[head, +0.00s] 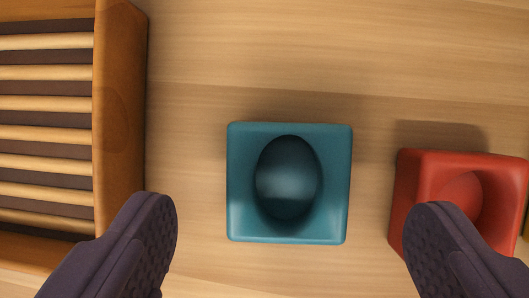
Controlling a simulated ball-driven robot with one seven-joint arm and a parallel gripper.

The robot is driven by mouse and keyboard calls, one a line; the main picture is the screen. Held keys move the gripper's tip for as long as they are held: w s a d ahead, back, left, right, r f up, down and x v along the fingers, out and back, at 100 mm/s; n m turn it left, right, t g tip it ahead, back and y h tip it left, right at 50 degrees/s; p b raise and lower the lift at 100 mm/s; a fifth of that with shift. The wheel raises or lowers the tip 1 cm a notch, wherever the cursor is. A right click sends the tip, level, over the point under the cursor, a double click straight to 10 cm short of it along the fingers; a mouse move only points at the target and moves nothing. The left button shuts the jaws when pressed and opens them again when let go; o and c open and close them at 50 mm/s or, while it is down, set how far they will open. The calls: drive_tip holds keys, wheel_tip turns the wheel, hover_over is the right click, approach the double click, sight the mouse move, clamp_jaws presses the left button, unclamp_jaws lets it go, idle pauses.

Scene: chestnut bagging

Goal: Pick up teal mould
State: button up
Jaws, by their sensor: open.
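The teal mould (240,215) is a square block with rounded edges and an oval hollow in its top. It sits on the wooden table near the middle of the head view, and its hollow looks empty. My gripper (288,235) is open, with one dark finger at the lower left and the other at the lower right. The mould lies between the fingers and a little beyond them in the picture, touching neither. The right finger overlaps part of a red mould in the picture.
The red mould (430,170), also with a hollow, stands right of the teal one, with a gap between them. A slatted wooden rack (119,110) fills the left side. A yellowish thing is cut off at the right edge. Bare table (300,50) lies above the teal mould.

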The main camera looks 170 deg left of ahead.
sight(289, 178)
drive_tip(key=b+x, duration=0.1)
drive_tip(key=x, duration=0.3)
drive_tip(key=shift+w, duration=0.1)
drive_tip(key=shift+r, duration=0.2)
drive_tip(key=c, duration=1.2)
